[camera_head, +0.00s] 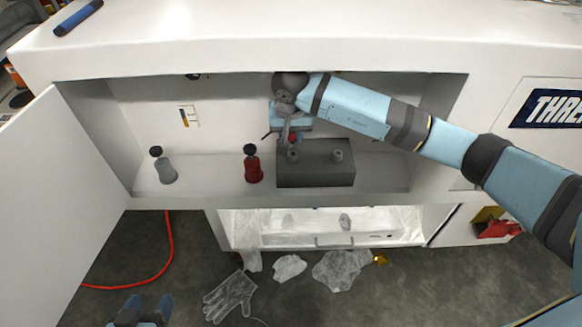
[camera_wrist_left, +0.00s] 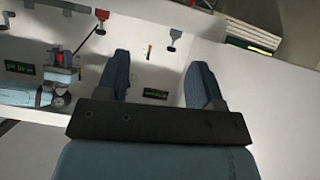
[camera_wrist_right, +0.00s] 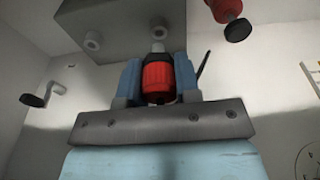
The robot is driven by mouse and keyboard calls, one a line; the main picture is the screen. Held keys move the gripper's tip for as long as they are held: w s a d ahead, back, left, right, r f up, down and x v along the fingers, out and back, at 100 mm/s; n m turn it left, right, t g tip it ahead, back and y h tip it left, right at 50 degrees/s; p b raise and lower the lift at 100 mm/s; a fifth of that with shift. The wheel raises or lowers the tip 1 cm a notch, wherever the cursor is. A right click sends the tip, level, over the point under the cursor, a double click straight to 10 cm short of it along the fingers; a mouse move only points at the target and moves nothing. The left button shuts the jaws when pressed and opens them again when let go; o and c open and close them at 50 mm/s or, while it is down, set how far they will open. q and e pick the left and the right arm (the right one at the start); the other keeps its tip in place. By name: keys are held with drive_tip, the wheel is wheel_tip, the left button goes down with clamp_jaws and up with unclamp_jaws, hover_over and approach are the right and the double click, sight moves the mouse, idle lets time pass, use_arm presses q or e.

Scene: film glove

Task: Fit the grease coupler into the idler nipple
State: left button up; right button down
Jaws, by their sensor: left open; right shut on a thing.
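The grease coupler (camera_wrist_right: 157,80) is red with a silver tip and is shut between the fingers of my right gripper (camera_wrist_right: 158,82). In the head view my right gripper (camera_head: 291,138) is over the left part of a grey block (camera_head: 315,177). The block carries two round nipples, a left one (camera_head: 293,156) and a right one (camera_head: 337,155). In the right wrist view the coupler's tip points at one nipple (camera_wrist_right: 158,30); I cannot tell whether they touch. No label shows which is the idler nipple. My left gripper (camera_head: 140,310) is open and empty, low in front of the cabinet.
A red black-capped object (camera_head: 253,168) and a grey one (camera_head: 164,170) stand on the shelf left of the block. The cabinet's top edge (camera_head: 300,55) overhangs the recess. An open door (camera_head: 60,200) is at left. Gloves and plastic (camera_head: 232,295) lie on the floor.

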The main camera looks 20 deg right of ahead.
drive_tip(key=n+b, duration=0.2)
drive_tip(key=b, duration=0.2)
hover_over(292, 151)
drive_tip(key=s, duration=0.1)
drive_tip(key=r, duration=0.1)
use_arm(q)
drive_tip(key=d+f+b, duration=0.1)
drive_tip(key=d+f, duration=0.2)
drive_tip(key=f, duration=0.3)
drive_tip(key=shift+s+d+m+h+b, duration=0.2)
drive_tip(key=shift+s+m+h+b, duration=0.1)
drive_tip(key=shift+s+b, duration=0.1)
use_arm(e)
drive_tip(key=f, duration=0.9)
drive_tip(key=shift+w, duration=0.2)
use_arm(q)
drive_tip(key=shift+f, duration=0.15)
use_arm(e)
drive_tip(key=shift+f, duration=0.1)
drive_tip(key=shift+f, duration=0.15)
drive_tip(key=shift+f+b, duration=0.4)
drive_tip(key=c, duration=0.8)
unclamp_jaws()
drive_tip(key=shift+r, duration=0.1)
